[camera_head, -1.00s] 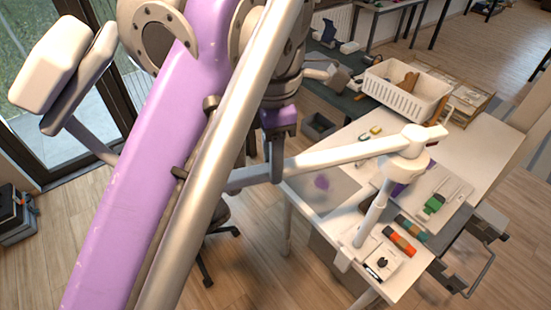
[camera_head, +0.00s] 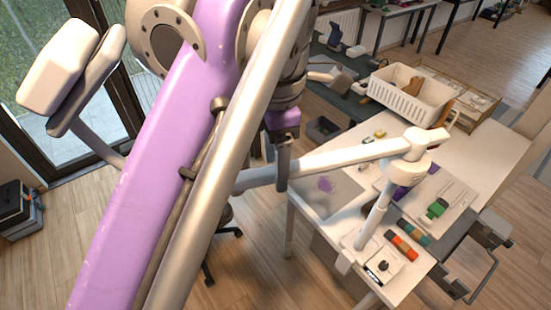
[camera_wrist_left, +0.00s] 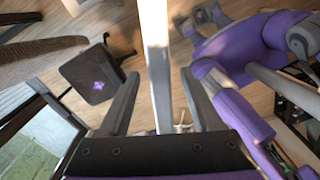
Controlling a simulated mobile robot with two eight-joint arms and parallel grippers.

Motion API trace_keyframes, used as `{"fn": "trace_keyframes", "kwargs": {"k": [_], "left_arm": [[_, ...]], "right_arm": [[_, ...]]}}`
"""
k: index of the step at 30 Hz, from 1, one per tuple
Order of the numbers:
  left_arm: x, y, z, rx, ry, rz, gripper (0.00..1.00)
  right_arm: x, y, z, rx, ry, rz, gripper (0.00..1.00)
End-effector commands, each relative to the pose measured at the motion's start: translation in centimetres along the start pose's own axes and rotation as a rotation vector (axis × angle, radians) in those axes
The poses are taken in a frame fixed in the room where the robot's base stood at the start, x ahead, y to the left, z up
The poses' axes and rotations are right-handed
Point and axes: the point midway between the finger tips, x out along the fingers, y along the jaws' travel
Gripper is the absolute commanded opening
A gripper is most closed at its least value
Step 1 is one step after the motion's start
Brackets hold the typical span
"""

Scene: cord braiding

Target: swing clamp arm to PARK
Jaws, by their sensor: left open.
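The clamp arm (camera_head: 345,158) is a long white bar. It reaches left from the head of a white post (camera_head: 373,215) at the workbench. My left gripper (camera_head: 283,184) is at the bar's outer part, with its dark fingers pointing down across it. In the left wrist view the bar (camera_wrist_left: 157,60) runs between the two spread fingers of the left gripper (camera_wrist_left: 159,78). The jaws are open, with the bar between them; contact is too small to tell. No PARK mark is readable. My right gripper is not in view.
The white workbench (camera_head: 478,150) holds a white basket (camera_head: 405,92), a green part (camera_head: 437,209) and orange and teal blocks (camera_head: 401,245). A dark-seated stool (camera_wrist_left: 92,75) stands below in the wrist view. Open wood floor lies left of the bench.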

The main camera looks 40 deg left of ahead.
Motion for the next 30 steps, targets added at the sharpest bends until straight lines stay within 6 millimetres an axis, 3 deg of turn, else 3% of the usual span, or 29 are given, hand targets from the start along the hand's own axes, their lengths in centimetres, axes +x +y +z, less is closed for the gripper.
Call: {"fn": "trace_keyframes", "kwargs": {"k": [8,21,30], "left_arm": [[-0.5,0.0,0.0,0.0,0.001,0.0,0.65],[-8.6,0.1,0.0,-0.001,-0.001,0.001,0.65],[-10.8,0.0,0.0,0.0,0.0,0.001,0.65]], "right_arm": [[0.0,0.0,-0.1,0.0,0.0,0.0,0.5],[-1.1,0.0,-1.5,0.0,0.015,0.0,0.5],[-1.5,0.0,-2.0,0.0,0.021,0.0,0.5]]}}
